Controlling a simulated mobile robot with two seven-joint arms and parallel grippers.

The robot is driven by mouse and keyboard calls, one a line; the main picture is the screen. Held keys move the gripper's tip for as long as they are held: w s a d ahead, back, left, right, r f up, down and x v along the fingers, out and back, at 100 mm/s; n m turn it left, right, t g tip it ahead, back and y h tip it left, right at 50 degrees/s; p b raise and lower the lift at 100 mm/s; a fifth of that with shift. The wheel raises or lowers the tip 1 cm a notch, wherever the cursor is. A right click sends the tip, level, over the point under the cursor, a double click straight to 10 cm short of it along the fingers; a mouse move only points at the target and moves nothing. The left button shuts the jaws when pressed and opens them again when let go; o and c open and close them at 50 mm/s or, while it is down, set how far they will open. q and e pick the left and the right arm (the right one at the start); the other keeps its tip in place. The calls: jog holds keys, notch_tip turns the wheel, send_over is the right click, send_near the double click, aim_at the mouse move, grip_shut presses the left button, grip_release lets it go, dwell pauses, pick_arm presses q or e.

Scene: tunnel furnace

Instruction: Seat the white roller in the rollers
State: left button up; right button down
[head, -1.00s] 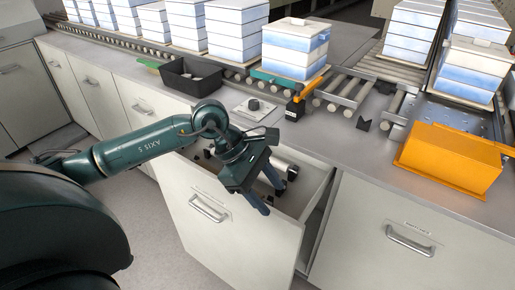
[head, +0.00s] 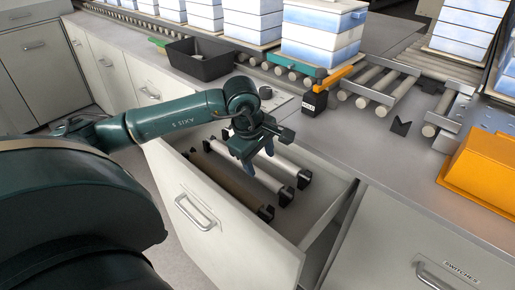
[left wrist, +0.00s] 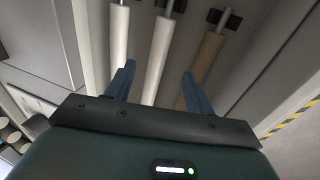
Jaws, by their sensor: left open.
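My left gripper (head: 257,155) is open and empty above the open drawer, fingers pointing down into it. The drawer holds three rollers with black end pieces. A brown roller (head: 230,177) lies nearest the drawer front. A pale roller (head: 268,180) lies in the middle, and another white roller (head: 289,160) lies nearest the counter. In the left wrist view, the middle roller (left wrist: 159,50) runs between my fingers (left wrist: 158,70), with a white roller (left wrist: 119,32) on the left and the brown roller (left wrist: 204,57) on the right. The conveyor rollers (head: 375,80) are on the counter. My right gripper is out of view.
An orange box (head: 480,172) stands on the counter at the right. A black bin (head: 200,60) stands at the back left. Stacked blue-white blocks (head: 322,35) stand on the conveyor. Dark brackets (head: 400,127) sit near the conveyor's front edge. The counter front is mostly clear.

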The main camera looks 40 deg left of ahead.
aim_at(265, 177)
pick_arm(q)
jog(key=x, duration=0.8)
jog(key=shift+w+f, duration=0.1)
jog(key=shift+f, duration=0.2)
jog(key=shift+c, duration=0.3)
grip_shut()
jog(key=shift+r, duration=0.1)
jog(key=shift+r+p, duration=2.7)
jog(key=shift+r, duration=1.75)
